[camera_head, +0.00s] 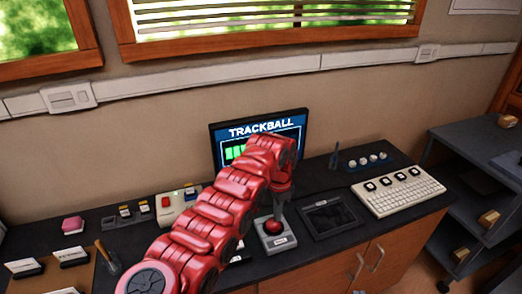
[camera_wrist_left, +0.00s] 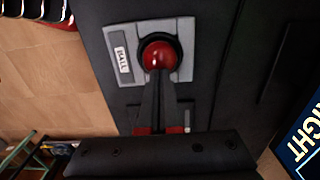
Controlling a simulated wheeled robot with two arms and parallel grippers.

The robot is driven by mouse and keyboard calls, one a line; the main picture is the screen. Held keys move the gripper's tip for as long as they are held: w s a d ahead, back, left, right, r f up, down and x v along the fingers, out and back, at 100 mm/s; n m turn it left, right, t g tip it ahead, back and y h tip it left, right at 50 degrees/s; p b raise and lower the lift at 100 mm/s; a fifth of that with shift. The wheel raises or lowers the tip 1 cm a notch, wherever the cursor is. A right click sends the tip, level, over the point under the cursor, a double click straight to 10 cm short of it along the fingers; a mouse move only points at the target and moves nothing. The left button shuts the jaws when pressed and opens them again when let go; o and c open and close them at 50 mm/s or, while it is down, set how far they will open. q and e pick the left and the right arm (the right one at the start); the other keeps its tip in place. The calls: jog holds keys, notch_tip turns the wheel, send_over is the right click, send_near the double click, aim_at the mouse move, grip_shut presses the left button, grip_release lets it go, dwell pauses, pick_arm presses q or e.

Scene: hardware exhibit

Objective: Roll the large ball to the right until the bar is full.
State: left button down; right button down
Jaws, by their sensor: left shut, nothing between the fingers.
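The large red ball (camera_head: 274,226) sits in a grey base plate on the dark counter. In the left wrist view the ball (camera_wrist_left: 159,50) shows in a black ring, beside a label reading "BALL". My left gripper (camera_wrist_left: 156,78) is shut and empty, its fingertips at the ball's edge; I cannot tell whether they touch it. In the head view my left gripper (camera_head: 275,210) is just above the ball. The screen titled "TRACKBALL" (camera_head: 260,128) stands behind, with green bar segments (camera_head: 235,152) at its left. My arm hides the rest of the bar. My right gripper is not in view.
A black tablet (camera_head: 328,217) and a white keypad (camera_head: 400,191) lie to the right of the ball. A panel with several pale knobs (camera_head: 367,161) is behind them. A box with a red button (camera_head: 178,205) and other devices stand left.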

pick_arm(q)
jog(key=shift+r, duration=0.1)
jog(key=shift+r, duration=0.6)
jog(key=shift+a, duration=0.1)
jog(key=shift+s+a+p, duration=0.15)
jog(key=shift+a+p, duration=0.4)
jog(key=shift+p, duration=0.15)
jog(key=shift+s+a+p, duration=0.3)
jog(key=shift+a+p, duration=0.1)
jog(key=shift+f+b, duration=0.4)
jog(key=shift+f, duration=0.4)
